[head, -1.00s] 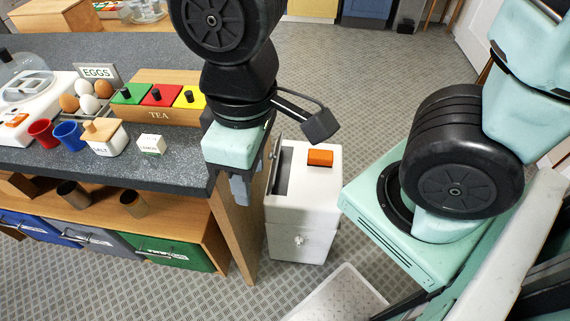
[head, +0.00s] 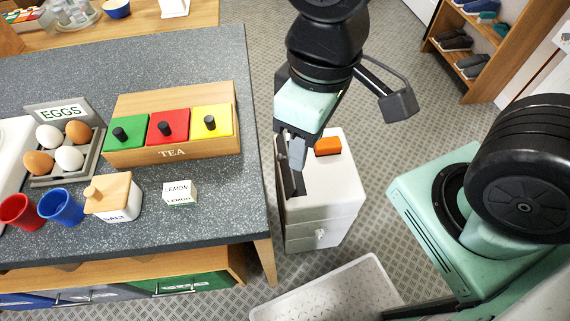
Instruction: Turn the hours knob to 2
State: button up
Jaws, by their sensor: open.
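No knob marked for hours can be made out. A white floor unit (head: 338,192) stands beside the counter's right end, with a dark slot and an orange block (head: 328,146) on top. A small pale knob (head: 320,236) is on its front; no numbers show there. My gripper (head: 291,158) points down in front of the unit's top left part in the picture, near the slot. Its fingers are dark grey and hold nothing that I can see. Whether it touches the unit cannot be told.
The grey counter (head: 215,65) holds a tea box (head: 180,146), an egg tray (head: 92,150), a salt box (head: 112,200), a lemon carton (head: 180,193), and red (head: 18,212) and blue cups (head: 62,208). A pale tray (head: 335,290) is on the floor. A shoe shelf (head: 485,75) stands far right.

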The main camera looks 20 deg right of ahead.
aim_at(319, 233)
jog(key=k+l, duration=0.15)
jog(key=k, duration=0.15)
jog(key=k+l, duration=0.2)
jog(key=k, duration=0.15)
jog(key=k+j, duration=0.45)
jog(key=j, duration=0.15)
jog(key=k+j, duration=0.5)
jog(key=j, duration=0.15)
